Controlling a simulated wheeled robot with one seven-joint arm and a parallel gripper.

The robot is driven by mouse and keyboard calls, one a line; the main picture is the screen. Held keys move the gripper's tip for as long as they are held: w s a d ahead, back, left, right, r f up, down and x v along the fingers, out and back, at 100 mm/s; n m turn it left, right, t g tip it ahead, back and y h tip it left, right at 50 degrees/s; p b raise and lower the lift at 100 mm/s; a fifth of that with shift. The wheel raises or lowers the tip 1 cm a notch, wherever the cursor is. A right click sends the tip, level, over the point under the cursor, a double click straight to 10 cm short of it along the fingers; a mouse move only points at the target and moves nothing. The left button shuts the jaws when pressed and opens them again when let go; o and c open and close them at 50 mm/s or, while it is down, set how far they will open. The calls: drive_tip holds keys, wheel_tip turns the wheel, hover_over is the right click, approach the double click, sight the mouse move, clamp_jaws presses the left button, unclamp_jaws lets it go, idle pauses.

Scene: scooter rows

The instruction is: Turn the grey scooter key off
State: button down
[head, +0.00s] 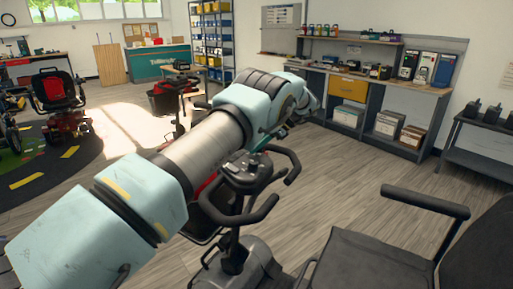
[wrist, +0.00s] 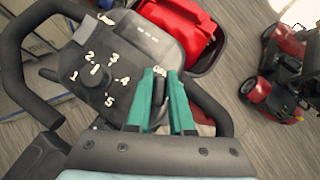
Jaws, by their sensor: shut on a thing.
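The scooter's tiller head (head: 246,172) and black looped handlebars also show in the head view, beside my arm. My gripper (wrist: 160,74), with green fingers, is at the panel's right side, over a small white marking partly covered by the fingertips. The fingers are close together and shut on the key, which they hide almost entirely. I cannot tell which way the key is turned.
A red bag (wrist: 178,22) sits in a dark basket just beyond the panel. A red scooter (wrist: 278,82) stands on the floor to the right. A black seat (head: 375,245) with an armrest is at the head view's lower right. A workbench (head: 410,90) stands behind.

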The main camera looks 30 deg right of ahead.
drive_tip(key=c, duration=0.8)
unclamp_jaws()
